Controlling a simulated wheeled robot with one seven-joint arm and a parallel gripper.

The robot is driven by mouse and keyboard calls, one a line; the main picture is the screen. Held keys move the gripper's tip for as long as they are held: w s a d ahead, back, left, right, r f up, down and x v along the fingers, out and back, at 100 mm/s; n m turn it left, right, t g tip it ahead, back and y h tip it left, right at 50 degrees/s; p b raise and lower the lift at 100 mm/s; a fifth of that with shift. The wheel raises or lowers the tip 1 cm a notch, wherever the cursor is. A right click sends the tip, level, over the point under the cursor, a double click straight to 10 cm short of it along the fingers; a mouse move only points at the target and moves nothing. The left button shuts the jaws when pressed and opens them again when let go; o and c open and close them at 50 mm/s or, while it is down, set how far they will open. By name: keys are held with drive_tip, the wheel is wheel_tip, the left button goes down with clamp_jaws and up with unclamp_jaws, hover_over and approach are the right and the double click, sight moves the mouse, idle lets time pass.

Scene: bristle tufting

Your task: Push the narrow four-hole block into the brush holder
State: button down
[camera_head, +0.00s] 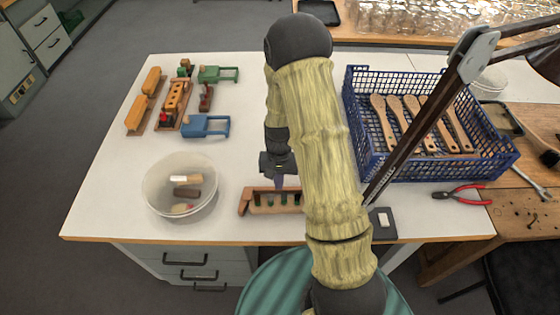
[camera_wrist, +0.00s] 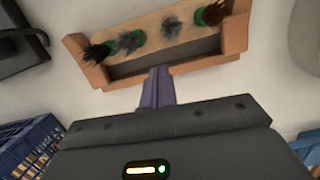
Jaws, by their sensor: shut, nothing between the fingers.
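The narrow block (camera_wrist: 150,24) is a light wooden strip with dark, grey and brown bristle tufts standing in green-rimmed holes. It lies between the raised ends of the orange-brown brush holder (camera_wrist: 236,36). A darker brown strip shows along the block's near side; I cannot tell if it is a gap or a wall. My gripper (camera_wrist: 158,76) is shut and empty, its fingertips at the middle of the holder's near edge; contact is unclear. In the head view, my gripper (camera_head: 279,184) is just above the holder (camera_head: 245,199), whose right end my arm hides.
A clear round tub (camera_head: 160,205) with brush pieces stands left of the holder. Wooden toys (camera_head: 205,124) are at the back left. A blue crate (camera_head: 365,165) of wooden handles and red pliers (camera_head: 460,195) are on the right.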

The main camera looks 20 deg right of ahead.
drive_tip(key=w+d, duration=0.1)
drive_tip(key=w, duration=0.2)
drive_tip(key=w+d+b, duration=0.1)
drive_tip(key=w, duration=0.2)
drive_tip(key=w+d+b, duration=0.1)
drive_tip(key=w, duration=0.2)
drive_tip(key=shift+w+d, duration=0.1)
drive_tip(key=shift+d, duration=0.2)
